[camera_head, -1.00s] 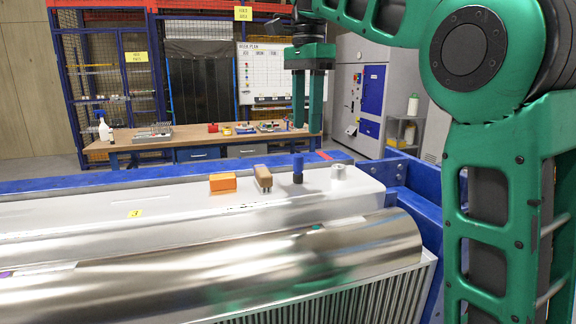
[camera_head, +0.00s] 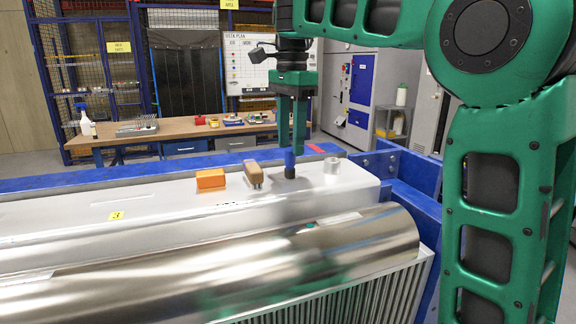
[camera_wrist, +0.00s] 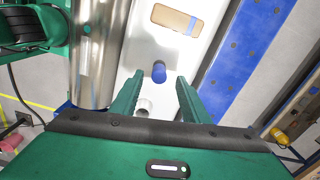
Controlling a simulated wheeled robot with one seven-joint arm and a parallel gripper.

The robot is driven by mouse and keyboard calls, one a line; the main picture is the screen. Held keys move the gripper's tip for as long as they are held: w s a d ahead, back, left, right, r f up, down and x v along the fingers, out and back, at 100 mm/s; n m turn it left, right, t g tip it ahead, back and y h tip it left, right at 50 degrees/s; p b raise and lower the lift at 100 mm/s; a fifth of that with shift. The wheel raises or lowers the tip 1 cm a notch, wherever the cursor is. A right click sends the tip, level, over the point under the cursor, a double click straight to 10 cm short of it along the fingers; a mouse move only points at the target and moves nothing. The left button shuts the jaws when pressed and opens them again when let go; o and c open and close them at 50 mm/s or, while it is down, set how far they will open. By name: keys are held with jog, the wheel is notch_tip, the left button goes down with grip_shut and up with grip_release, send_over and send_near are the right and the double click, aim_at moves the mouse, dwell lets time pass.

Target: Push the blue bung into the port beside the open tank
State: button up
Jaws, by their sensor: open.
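The blue bung (camera_head: 290,162) stands upright on the white casing top (camera_head: 120,200), with a dark lower part. My gripper (camera_head: 293,150) is open and points down right at the bung's top. In the wrist view the bung (camera_wrist: 159,72) appears between the two open fingertips (camera_wrist: 159,80), with a visible gap on each side. I cannot tell how far the tips reach down past its top. A small green spot (camera_head: 310,226) shows on the shiny metal cylinder; whether it is a port is unclear. I cannot make out the port or tank opening for certain.
A brown block (camera_head: 253,175) and an orange block (camera_head: 210,179) stand left of the bung. A white ring-like cylinder (camera_head: 331,166) stands close on its right. A blue beam (camera_head: 130,180) runs behind. The shiny metal cylinder (camera_head: 150,262) lies in front.

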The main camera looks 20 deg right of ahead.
aim_at(291, 148)
jog(key=shift+f, duration=1.65)
grip_shut()
